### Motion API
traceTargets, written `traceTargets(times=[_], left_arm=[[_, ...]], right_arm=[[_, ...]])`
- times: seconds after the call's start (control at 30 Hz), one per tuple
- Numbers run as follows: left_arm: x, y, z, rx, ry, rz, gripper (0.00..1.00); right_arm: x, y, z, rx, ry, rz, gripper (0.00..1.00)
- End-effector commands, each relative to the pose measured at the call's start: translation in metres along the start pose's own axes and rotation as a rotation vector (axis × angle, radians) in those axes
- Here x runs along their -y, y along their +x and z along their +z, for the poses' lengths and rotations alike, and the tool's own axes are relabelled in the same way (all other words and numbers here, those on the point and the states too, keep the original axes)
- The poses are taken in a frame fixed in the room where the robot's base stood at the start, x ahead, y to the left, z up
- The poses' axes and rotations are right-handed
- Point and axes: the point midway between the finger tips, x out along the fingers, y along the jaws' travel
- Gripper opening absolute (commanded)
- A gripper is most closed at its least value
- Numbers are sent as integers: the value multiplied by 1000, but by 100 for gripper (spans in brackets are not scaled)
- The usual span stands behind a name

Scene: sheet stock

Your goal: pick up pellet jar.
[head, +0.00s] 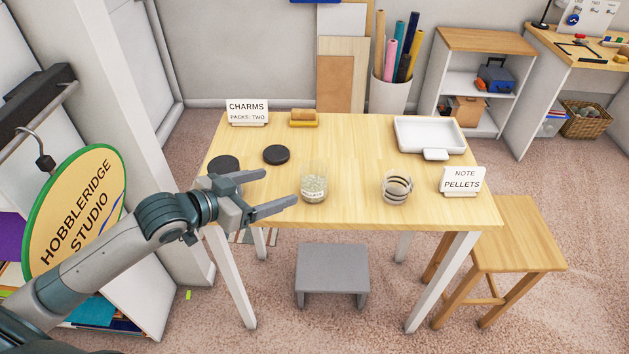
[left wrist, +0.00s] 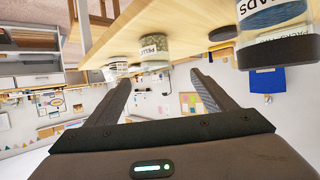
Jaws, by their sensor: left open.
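The pellet jar (head: 313,184) is a clear glass jar with pale pellets in its lower part, standing upright near the table's front edge. In the left wrist view, which looks upside down, the labelled pellet jar (left wrist: 154,50) shows beyond and between the fingertips. My left gripper (head: 279,188) is open and empty, just left of the jar, its fingers pointing toward it with a gap between. It also shows in the left wrist view (left wrist: 161,80). My right gripper is in neither view.
A black-lidded jar (head: 224,164) stands behind the left gripper, partly hidden. A black disc (head: 276,154) lies behind. Another glass jar (head: 396,188) with dark rings stands to the right. A white tray (head: 402,134) and note card (head: 462,181) are farther right. The table's middle (head: 345,150) is clear.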

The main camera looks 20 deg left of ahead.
Motion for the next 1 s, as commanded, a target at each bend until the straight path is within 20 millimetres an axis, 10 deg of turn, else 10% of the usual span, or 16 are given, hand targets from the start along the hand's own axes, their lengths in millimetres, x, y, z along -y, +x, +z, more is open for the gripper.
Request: traceTargets(times=[1.0], left_arm=[[-1,122,0,-1,0,0,77]], right_arm=[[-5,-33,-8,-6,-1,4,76]])
